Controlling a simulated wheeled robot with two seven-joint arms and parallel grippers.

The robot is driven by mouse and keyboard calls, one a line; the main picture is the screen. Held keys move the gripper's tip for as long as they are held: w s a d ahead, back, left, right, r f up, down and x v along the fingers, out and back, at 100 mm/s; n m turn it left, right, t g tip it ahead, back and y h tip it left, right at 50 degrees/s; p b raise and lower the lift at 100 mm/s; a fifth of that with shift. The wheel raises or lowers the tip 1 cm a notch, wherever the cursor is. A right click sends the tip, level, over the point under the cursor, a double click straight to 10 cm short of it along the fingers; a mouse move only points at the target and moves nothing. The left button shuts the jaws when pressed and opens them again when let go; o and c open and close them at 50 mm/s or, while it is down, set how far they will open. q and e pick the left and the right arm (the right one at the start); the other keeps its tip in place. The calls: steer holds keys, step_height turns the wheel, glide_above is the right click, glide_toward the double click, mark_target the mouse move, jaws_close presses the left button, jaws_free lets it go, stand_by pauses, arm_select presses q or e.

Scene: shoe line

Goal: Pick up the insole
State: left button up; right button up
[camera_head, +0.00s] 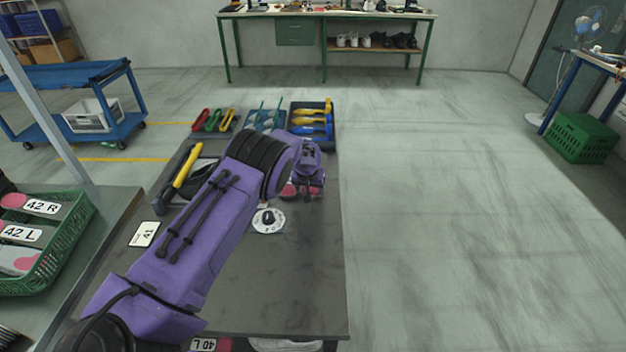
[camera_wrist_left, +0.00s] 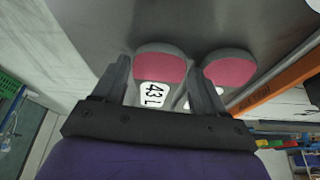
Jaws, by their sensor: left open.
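Two grey insoles with pink ends lie side by side on the dark table, best seen in the left wrist view. One insole (camera_wrist_left: 160,68) carries a white "43 L" label and sits between the fingers. In the head view my left gripper (camera_head: 303,181) hides most of the insoles, with only pink ends showing. My right gripper is not in view.
A round white disc (camera_head: 268,221) and an "A1" card (camera_head: 144,234) lie on the table (camera_head: 290,290). Trays of tools (camera_head: 312,125) stand at its far end. A green basket (camera_head: 70,240) at left holds insoles labelled 42 R and 42 L. The table's right-front area is clear.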

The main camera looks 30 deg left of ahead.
arm_select(q)
steer(key=shift+w+f, duration=0.1)
steer(key=shift+f, duration=0.2)
steer(key=c, duration=0.7)
steer(key=shift+r, duration=0.1)
